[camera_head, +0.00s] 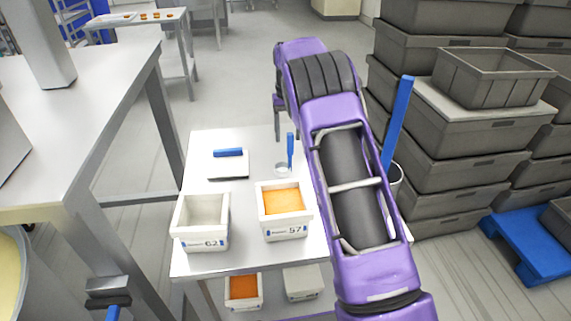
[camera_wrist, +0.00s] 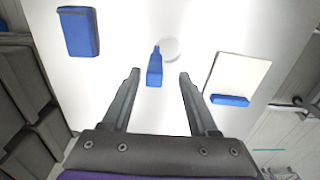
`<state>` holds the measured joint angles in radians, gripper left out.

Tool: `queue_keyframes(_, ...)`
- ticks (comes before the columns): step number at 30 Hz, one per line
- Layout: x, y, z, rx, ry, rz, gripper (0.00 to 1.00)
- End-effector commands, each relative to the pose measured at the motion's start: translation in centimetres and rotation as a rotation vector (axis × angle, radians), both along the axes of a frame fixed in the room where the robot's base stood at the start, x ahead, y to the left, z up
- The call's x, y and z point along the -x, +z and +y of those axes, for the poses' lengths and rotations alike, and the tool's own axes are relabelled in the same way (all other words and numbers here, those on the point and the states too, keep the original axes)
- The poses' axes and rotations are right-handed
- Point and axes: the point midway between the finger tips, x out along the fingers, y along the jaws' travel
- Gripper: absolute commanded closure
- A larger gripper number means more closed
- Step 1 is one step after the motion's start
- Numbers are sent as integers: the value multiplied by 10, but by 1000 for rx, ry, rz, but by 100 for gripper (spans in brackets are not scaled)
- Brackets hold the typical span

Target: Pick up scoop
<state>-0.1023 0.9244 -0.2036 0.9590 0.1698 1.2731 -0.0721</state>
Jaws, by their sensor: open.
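The scoop lies on the white table, with a blue handle and a small round pale cup. In the head view its cup (camera_head: 282,170) and upright-looking handle (camera_head: 290,148) show just left of my arm. In the wrist view the scoop's handle (camera_wrist: 155,69) points down between the fingertips, with the cup (camera_wrist: 169,49) beyond. My gripper (camera_wrist: 158,74) is open and empty, with one finger on each side of the handle. I cannot tell its height above the scoop. In the head view the fingers are hard to make out.
A blue-handled scraper (camera_head: 228,164) lies left of the scoop. An empty bin (camera_head: 202,222) and an orange-filled bin (camera_head: 284,208) stand at the table's near edge. Another blue object (camera_wrist: 78,32) shows upper left in the wrist view. Grey crates (camera_head: 440,120) are stacked on the right.

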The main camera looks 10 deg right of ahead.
Motion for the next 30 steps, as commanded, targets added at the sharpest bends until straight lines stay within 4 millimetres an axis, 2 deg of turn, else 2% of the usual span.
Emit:
queue_keyframes(3,0,-18,0,0,0,1,40)
queue_keyframes(11,1,-32,-2,1,-1,1,40)
queue_keyframes(19,2,-70,-7,0,0,1,40)
queue_keyframes(27,2,-76,-7,0,0,-2,40)
queue_keyframes(28,2,-76,-7,0,0,-2,42)
queue_keyframes(30,2,-76,-7,0,0,-2,54)
